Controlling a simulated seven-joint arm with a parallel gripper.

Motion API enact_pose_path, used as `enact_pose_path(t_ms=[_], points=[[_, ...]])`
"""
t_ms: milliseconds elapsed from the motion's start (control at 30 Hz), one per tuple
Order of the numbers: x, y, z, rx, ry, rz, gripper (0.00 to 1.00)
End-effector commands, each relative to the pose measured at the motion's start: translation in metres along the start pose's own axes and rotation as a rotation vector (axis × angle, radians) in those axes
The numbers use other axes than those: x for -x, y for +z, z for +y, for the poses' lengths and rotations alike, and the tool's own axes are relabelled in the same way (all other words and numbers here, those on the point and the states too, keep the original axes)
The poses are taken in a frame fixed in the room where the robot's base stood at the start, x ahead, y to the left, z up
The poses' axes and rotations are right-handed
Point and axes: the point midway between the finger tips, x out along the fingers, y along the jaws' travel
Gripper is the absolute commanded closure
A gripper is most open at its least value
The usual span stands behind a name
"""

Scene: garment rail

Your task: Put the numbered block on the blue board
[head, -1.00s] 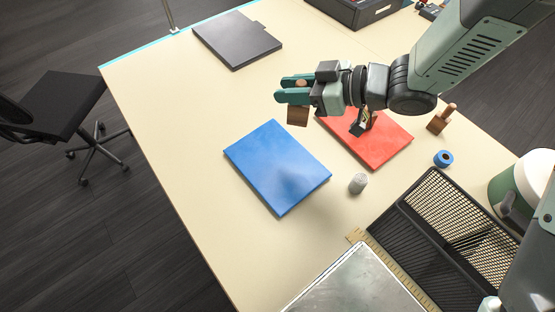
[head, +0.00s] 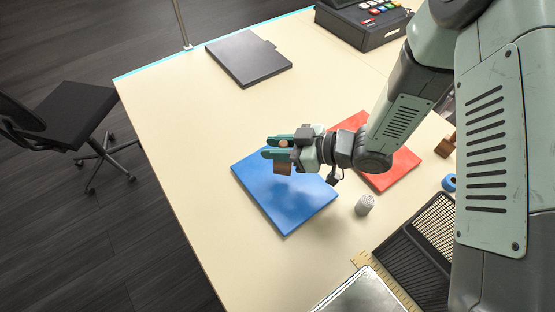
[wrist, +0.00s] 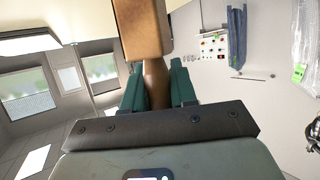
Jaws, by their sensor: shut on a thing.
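My gripper (head: 277,148) is shut on the handle of a brown wooden block (head: 283,169). In the wrist view the block (wrist: 143,30) is at the top, with its round handle (wrist: 156,85) between the green fingers (wrist: 157,88). No number shows on the faces in view. The blue board (head: 290,208) lies flat on the table. In the head view the block hangs in front of the board's upper part; whether it touches the board I cannot tell.
A red board (head: 393,177) lies to the right, partly behind my arm. Another wooden piece (head: 447,146) stands beyond it. A small grey cylinder (head: 365,204) stands right of the blue board. A black mesh tray (head: 413,243) is at lower right. The table's left side is clear.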

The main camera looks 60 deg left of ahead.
Motion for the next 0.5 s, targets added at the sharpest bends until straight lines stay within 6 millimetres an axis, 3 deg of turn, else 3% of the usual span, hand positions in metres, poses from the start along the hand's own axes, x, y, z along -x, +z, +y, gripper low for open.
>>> enact_pose_path(t_ms=[300,500], points=[[-0.016,0.038,0.000,-0.001,-0.001,-0.001,1.00],[-0.017,0.041,0.001,0.001,0.001,0.000,1.00]])
